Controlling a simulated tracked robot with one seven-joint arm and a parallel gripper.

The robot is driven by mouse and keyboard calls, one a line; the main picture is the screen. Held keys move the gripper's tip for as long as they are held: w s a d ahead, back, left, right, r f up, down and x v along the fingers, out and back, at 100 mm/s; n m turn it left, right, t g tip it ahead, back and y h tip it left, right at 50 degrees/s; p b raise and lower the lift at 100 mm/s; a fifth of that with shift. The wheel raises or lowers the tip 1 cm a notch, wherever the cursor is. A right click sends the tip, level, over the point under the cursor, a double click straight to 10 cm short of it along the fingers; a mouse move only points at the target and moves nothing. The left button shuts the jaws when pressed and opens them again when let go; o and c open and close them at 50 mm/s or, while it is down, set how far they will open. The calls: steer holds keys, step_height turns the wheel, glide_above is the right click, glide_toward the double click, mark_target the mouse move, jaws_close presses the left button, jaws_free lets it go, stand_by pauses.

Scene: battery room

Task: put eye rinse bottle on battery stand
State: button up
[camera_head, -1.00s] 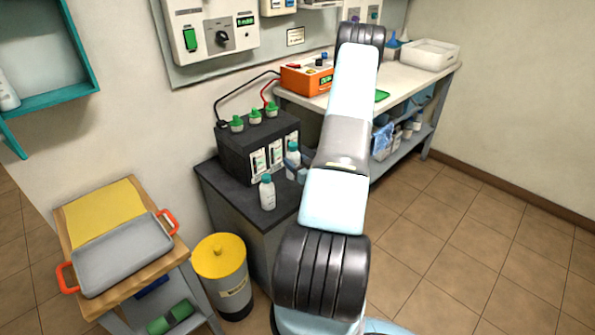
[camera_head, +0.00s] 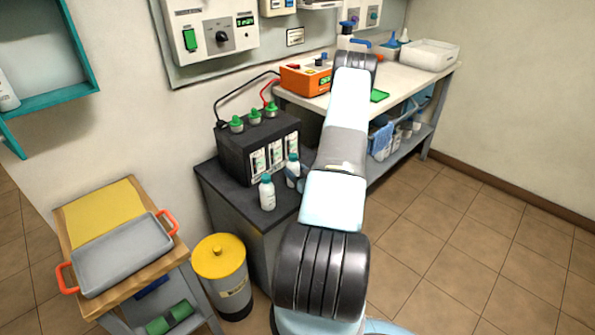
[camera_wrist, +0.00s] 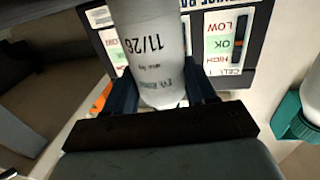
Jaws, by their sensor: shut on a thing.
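The eye rinse bottle (camera_head: 292,172), white with a teal cap, is upright over the dark top of the battery stand (camera_head: 230,187), in front of the black battery. In the wrist view the bottle (camera_wrist: 152,50) is between my fingers, with "11/26" on its label. My gripper (camera_head: 302,180) is shut on it; my arm hides part of the gripper in the head view. The bottle's base is at or very near the stand top; I cannot tell if it touches. A similar bottle (camera_head: 267,193) stands to its left near the stand's front edge.
The black battery (camera_head: 238,152) with green caps and cables fills the back of the stand. A yellow-lidded bin (camera_head: 220,258) and a trolley with a grey tray (camera_head: 125,250) stand to the left. A workbench (camera_head: 408,76) is behind my arm.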

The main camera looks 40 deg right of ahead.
steer(key=o, duration=1.2)
steer(key=shift+o, duration=0.2)
